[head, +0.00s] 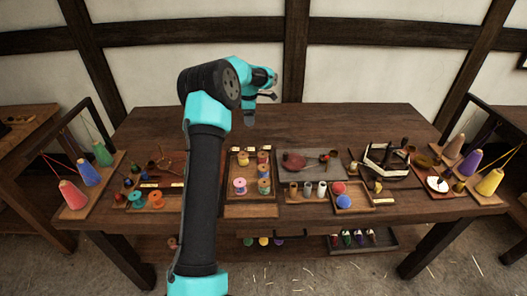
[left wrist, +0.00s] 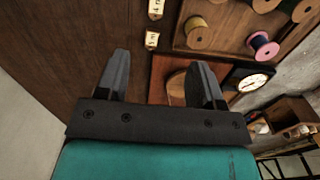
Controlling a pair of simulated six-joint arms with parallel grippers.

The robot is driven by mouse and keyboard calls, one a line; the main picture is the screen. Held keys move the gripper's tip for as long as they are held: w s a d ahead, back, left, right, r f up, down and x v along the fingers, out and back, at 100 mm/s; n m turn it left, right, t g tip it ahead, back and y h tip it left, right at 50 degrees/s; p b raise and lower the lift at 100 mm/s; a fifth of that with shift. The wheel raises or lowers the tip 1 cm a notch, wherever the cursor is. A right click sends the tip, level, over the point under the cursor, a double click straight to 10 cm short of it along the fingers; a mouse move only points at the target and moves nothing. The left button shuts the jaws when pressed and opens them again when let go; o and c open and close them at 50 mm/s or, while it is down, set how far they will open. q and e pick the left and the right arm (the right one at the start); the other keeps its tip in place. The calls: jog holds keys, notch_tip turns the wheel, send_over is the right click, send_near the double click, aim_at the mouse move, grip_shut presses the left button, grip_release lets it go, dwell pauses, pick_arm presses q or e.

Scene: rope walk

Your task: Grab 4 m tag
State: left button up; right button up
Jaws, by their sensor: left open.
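Two small pale tags lie on the dark table top behind the spool tray, a left tag (head: 237,149) and a right tag (head: 265,147). In the left wrist view they are the lower tag (left wrist: 151,40) and the upper tag (left wrist: 156,8), which is cut by the top edge. The upper one seems to carry a "4 m" mark, but the lettering is too small to be sure. My left gripper (head: 259,107) is open and empty above the back of the table. In its wrist view its fingers (left wrist: 160,64) stand apart, with the lower tag just beyond them.
The spool tray (head: 252,198) holds several spools, including a pink spool (left wrist: 262,45). The table's back strip looks clear.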

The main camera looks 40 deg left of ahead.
pick_arm(q)
jog(key=shift+a+r, duration=0.15)
jog(key=shift+a, duration=0.1)
jog(key=shift+s, duration=0.1)
send_over(250, 149)
jog(key=f, duration=1.2)
jog(key=shift+s+d+f, duration=0.1)
jog(key=shift+d, duration=0.15)
jog(key=shift+f, duration=0.15)
notch_tip(250, 149, down, 5)
jog(key=shift+a, duration=0.1)
jog(key=shift+c, duration=0.4)
jog(key=c, duration=0.9)
